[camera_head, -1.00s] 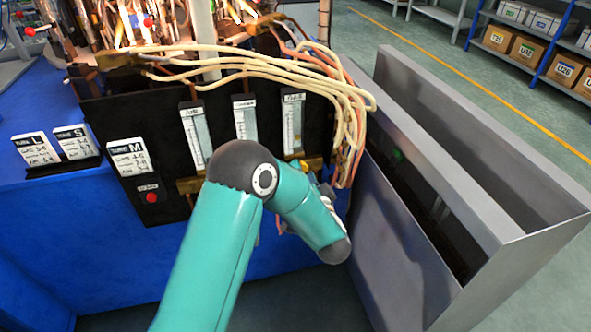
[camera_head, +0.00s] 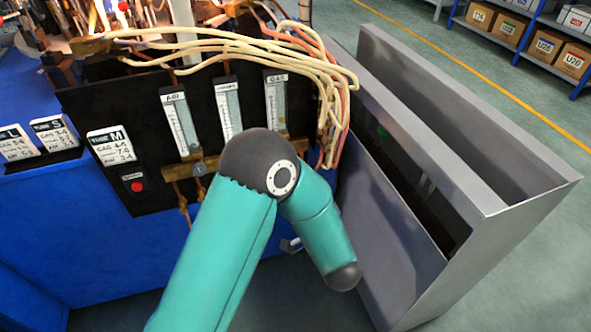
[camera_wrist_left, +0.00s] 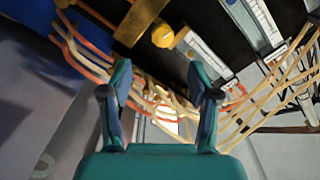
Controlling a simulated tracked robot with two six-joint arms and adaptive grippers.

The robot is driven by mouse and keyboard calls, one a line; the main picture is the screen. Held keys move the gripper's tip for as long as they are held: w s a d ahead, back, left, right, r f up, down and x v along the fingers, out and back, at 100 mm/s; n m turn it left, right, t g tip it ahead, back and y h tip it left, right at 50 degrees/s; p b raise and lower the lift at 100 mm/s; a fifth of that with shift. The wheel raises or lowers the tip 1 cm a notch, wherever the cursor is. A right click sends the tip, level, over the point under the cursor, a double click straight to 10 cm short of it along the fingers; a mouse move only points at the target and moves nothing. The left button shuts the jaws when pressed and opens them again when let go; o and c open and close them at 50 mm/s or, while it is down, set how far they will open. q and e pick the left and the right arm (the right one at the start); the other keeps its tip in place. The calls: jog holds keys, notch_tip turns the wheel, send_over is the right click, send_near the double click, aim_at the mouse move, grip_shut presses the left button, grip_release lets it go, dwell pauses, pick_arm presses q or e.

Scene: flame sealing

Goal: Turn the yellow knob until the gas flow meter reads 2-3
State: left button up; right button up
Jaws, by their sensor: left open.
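The yellow knob (camera_wrist_left: 162,35) sits on a brass block in the left wrist view, at the lower end of a flow meter tube (camera_wrist_left: 202,52). In the head view the gas flow meter (camera_head: 276,102), labelled GAS, is the rightmost of three on the black panel; its reading is too small to tell. My arm hides the knob there. My left gripper (camera_wrist_left: 160,80) is open and empty, its fingers apart, with the knob beyond the fingertips and not between them. In the head view the gripper is hidden behind my teal arm. My right gripper is not in view.
Cream and orange hoses (camera_head: 335,100) hang at the panel's right side; in the left wrist view hoses (camera_wrist_left: 150,98) show behind the fingers. A grey metal bin (camera_head: 400,200) stands close on the right. A brass bar (camera_head: 180,172) and red button (camera_head: 137,186) are on the panel.

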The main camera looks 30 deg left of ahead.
pick_arm(q)
jog(key=shift+s+d, duration=0.5)
jog(key=shift+d, duration=0.05)
